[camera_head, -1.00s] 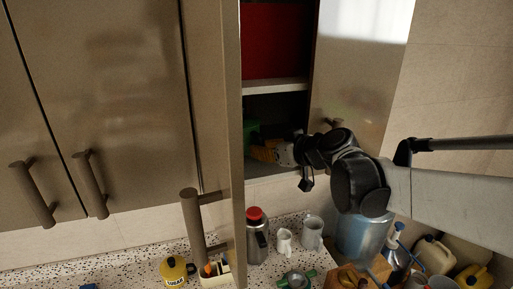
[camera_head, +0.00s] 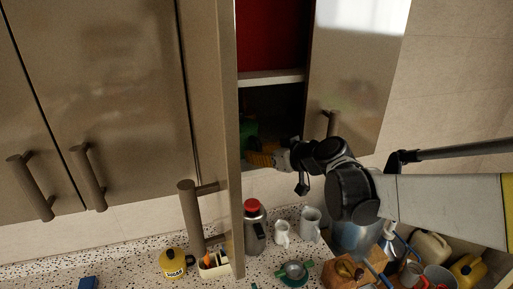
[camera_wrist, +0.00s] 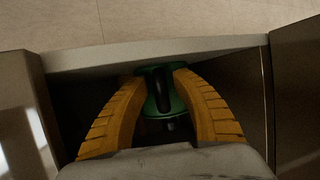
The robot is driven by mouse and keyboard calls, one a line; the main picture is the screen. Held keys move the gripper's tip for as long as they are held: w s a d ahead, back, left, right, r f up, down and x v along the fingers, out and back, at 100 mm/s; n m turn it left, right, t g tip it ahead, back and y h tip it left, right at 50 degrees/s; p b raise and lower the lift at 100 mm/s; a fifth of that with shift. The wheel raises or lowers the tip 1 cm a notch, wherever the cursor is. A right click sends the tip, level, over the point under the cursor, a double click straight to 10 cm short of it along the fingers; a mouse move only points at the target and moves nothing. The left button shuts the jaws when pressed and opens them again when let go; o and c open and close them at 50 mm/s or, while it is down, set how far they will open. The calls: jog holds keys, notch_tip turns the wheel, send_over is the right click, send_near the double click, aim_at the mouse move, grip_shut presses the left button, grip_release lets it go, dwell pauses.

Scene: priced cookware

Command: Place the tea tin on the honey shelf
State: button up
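My gripper (camera_wrist: 163,78) reaches into the open cabinet; in the head view its orange fingers (camera_head: 260,159) show in the lower compartment. In the wrist view a green object with a black part (camera_wrist: 163,94) stands between the fingertips, close to both. I cannot tell whether the fingers press on it. Green also shows dimly beyond the fingers in the head view (camera_head: 249,128). No label is readable on it, so I cannot confirm that it is the tea tin. No honey is clearly visible on the shelves.
A shelf edge (camera_head: 271,77) runs above my gripper, with a red surface (camera_head: 270,35) over it. Open cabinet doors stand at both sides. On the counter below are a yellow tin (camera_head: 172,263), a red-topped flask (camera_head: 254,230), white jugs (camera_head: 310,222) and a green-handled pan (camera_head: 294,270).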

jog(key=shift+r, duration=0.2)
jog(key=v, duration=1.2)
jog(key=s+d+f+m+g+h, duration=0.2)
jog(key=s+d+f+m+h, duration=0.2)
jog(key=s+f, duration=0.3)
jog(key=s+d+f+m+g+h, duration=0.1)
jog(key=s+d+f+m+h, duration=0.2)
jog(key=s+f, duration=0.4)
jog(key=s+d+h, duration=0.1)
jog(key=s+d, duration=0.1)
jog(key=s, duration=0.3)
jog(key=shift+s+d+m+g+h+b, duration=0.2)
jog(key=shift+m+g+h+b, duration=0.1)
jog(key=shift+m+g, duration=0.1)
jog(key=shift+c, duration=0.2)
